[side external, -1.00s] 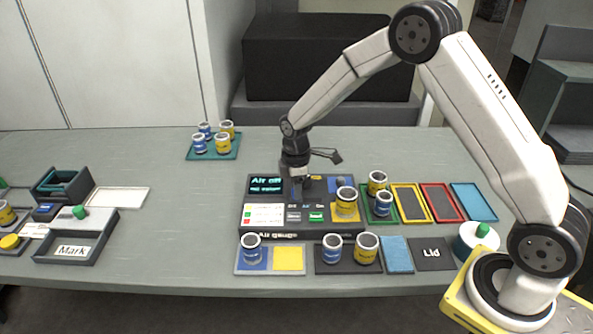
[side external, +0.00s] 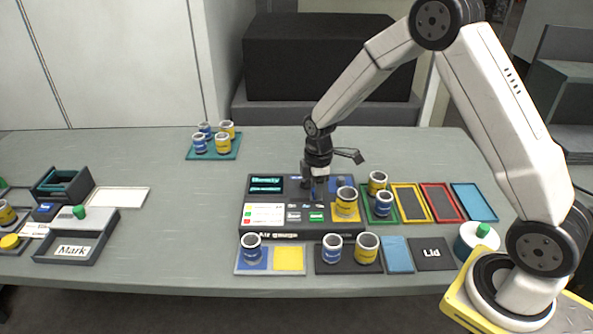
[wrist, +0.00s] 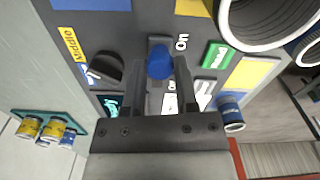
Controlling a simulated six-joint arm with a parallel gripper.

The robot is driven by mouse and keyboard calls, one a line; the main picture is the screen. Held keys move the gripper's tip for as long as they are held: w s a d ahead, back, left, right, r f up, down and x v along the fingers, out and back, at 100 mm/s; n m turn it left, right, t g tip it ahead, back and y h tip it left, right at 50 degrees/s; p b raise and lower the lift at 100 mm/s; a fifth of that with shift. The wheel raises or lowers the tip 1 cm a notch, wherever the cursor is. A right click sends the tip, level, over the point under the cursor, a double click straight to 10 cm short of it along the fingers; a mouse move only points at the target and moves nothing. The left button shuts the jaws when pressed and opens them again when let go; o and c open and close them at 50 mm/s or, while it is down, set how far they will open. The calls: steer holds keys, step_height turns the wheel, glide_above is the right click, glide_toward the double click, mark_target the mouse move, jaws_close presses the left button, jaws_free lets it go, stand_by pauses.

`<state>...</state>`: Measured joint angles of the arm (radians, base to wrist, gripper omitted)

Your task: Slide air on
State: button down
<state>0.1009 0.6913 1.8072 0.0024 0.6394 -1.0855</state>
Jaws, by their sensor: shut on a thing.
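The machine panel (side external: 284,222) is a dark box on the table with a lit display, labels and buttons. My gripper (side external: 318,196) is down at the panel's upper right part. In the wrist view my gripper (wrist: 158,80) is shut on the blue slider knob (wrist: 160,60), with one finger on each side. The knob is close to the label "On" (wrist: 182,42). The display (side external: 266,184) shows two lines of cyan text, too small to read surely. In the side view the gripper mostly hides the knob.
A yellow can (side external: 346,203) stands on the panel right beside my gripper. More cans (side external: 377,182) and coloured frames (side external: 410,203) lie to the right. Cans stand along the front edge. A teal tray (side external: 214,153) holds several cans behind left. The table's left middle is clear.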

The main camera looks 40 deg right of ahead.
steer(key=shift+s+d, duration=0.2)
steer(key=shift+c, duration=1.8)
jaws_free()
steer(key=shift+w+r, duration=0.1)
steer(key=shift+r, duration=3.85)
steer(key=s+a+m+t, duration=0.1)
steer(key=s+a+m, duration=0.1)
steer(key=s+m, duration=0.3)
steer(key=s+a+m+t, duration=0.1)
steer(key=s+a+m, duration=0.2)
steer(key=s, duration=0.9)
steer(key=m, duration=0.3)
steer(key=shift+r+t, duration=0.15)
steer(key=shift+t, duration=0.15)
